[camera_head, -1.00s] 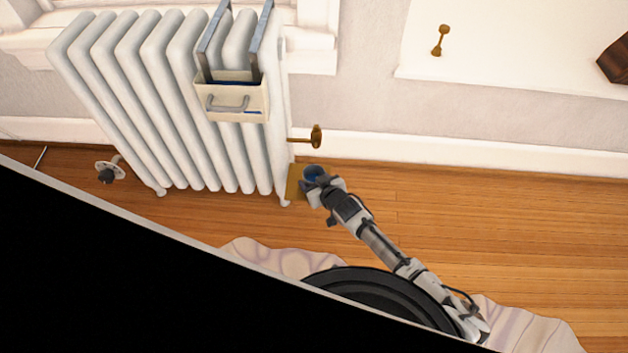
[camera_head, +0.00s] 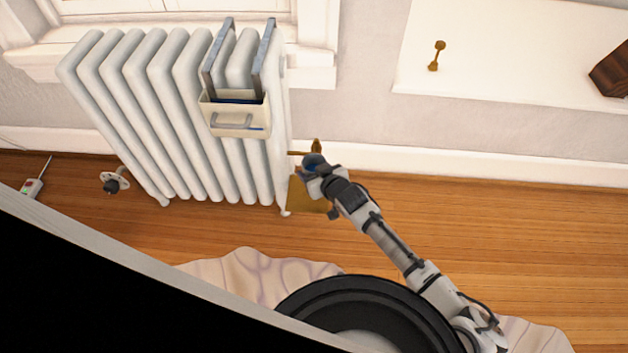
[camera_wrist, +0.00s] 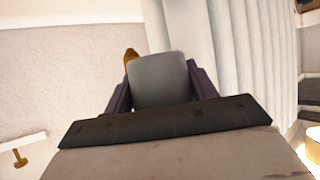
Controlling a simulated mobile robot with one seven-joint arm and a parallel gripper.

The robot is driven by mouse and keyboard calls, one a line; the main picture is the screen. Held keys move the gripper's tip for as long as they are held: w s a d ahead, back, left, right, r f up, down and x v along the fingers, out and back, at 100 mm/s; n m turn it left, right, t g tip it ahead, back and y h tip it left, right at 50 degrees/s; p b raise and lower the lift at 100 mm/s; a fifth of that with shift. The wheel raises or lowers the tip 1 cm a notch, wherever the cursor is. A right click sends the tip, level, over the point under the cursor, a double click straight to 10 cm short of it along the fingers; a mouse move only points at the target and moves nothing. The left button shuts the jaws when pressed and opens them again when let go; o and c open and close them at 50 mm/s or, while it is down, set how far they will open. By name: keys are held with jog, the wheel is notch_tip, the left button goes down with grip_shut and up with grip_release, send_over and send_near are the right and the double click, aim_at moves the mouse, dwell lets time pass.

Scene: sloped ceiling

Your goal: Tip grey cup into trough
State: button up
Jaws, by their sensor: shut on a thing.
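The grey cup (camera_wrist: 160,80) is between the two dark fingers of my gripper (camera_wrist: 162,90) in the wrist view, and they are shut on it. In the head view the cup (camera_head: 314,160) is small at the tip of my gripper (camera_head: 319,172), with dark blue at its mouth. I cannot tell its exact tilt. The trough (camera_head: 240,111) is a cream box with a grey handle, hung on the radiator by two metal straps. Some blue shows inside it. My gripper is to the right of the trough and lower in the picture, apart from it.
The white ribbed radiator (camera_head: 180,110) stands by the wall, left of my gripper. A brass valve (camera_head: 317,146) is just behind the cup. A brass-coloured plate (camera_head: 305,197) lies below my gripper. Pinkish cloth (camera_head: 250,275) lies near my base. Wooden floor (camera_head: 540,220) to the right is clear.

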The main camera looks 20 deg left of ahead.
notch_tip(320, 180, up, 8)
jog(key=p, duration=0.1)
jog(key=shift+r+p, duration=0.25)
jog(key=shift+p, duration=0.15)
